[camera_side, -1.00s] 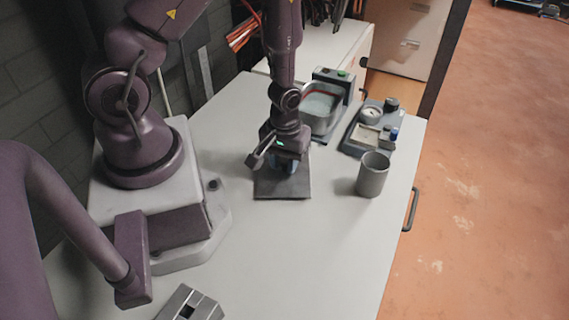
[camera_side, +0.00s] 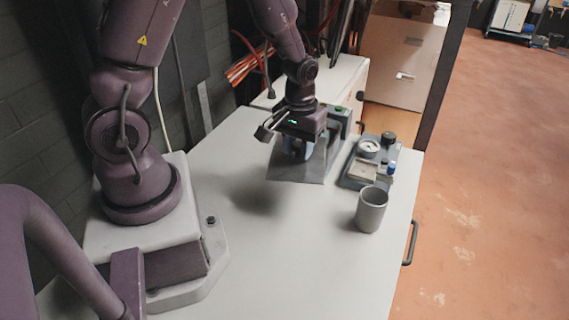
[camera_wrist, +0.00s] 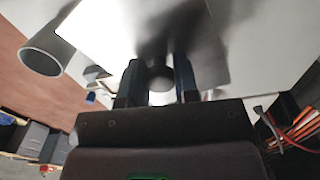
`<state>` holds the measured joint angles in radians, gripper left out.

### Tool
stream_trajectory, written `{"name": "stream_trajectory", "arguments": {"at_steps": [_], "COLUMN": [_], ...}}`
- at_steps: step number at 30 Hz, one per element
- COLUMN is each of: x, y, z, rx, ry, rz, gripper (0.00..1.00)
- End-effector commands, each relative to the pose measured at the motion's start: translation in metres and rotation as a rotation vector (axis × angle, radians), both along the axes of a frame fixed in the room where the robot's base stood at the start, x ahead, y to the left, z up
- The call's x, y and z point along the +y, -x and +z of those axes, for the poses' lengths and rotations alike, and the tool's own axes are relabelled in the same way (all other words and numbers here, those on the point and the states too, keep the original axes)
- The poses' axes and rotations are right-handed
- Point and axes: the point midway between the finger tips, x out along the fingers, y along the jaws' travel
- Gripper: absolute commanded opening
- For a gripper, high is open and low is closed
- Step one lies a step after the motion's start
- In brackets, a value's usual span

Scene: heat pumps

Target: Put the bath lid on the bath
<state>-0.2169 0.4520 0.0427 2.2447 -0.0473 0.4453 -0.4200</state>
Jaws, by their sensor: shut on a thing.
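The bath lid (camera_side: 300,171) is a flat grey metal plate. My gripper (camera_side: 297,150) is shut on its knob and holds it above the table, slightly tilted in the side view. The wrist view shows the round knob between the two fingers of my gripper (camera_wrist: 160,78), with the lid (camera_wrist: 100,28) spread beyond them. The bath (camera_side: 338,122) stands just behind and right of the lid, with a green button on its dark housing. My gripper and the lid hide most of its basin, so its opening cannot be seen.
A grey cup (camera_side: 371,210) stands near the table's right edge; it also shows in the wrist view (camera_wrist: 44,55). A dark tray (camera_side: 352,178) with a dial, a dish and a blue-capped bottle sits right of the bath. The table's front middle is clear.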

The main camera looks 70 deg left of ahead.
Motion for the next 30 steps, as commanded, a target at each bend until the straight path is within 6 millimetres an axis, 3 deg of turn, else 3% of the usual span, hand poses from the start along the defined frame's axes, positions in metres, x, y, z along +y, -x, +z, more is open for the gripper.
{"name": "stream_trajectory", "arguments": {"at_steps": [3, 6, 13, 20, 30], "x": [0.033, 0.059, 0.106, 0.119, 0.118], "y": [-0.037, -0.060, -0.092, -0.099, -0.098], "z": [0.005, 0.010, 0.021, 0.022, 0.000], "rx": [-0.004, -0.002, -0.001, 0.001, 0.001], "ry": [-0.001, 0.000, -0.002, 0.000, 0.000], "rz": [-0.085, -0.161, -0.289, -0.328, -0.327], "gripper": [0.01, 0.01, 0.01, 0.01, 0.01]}}
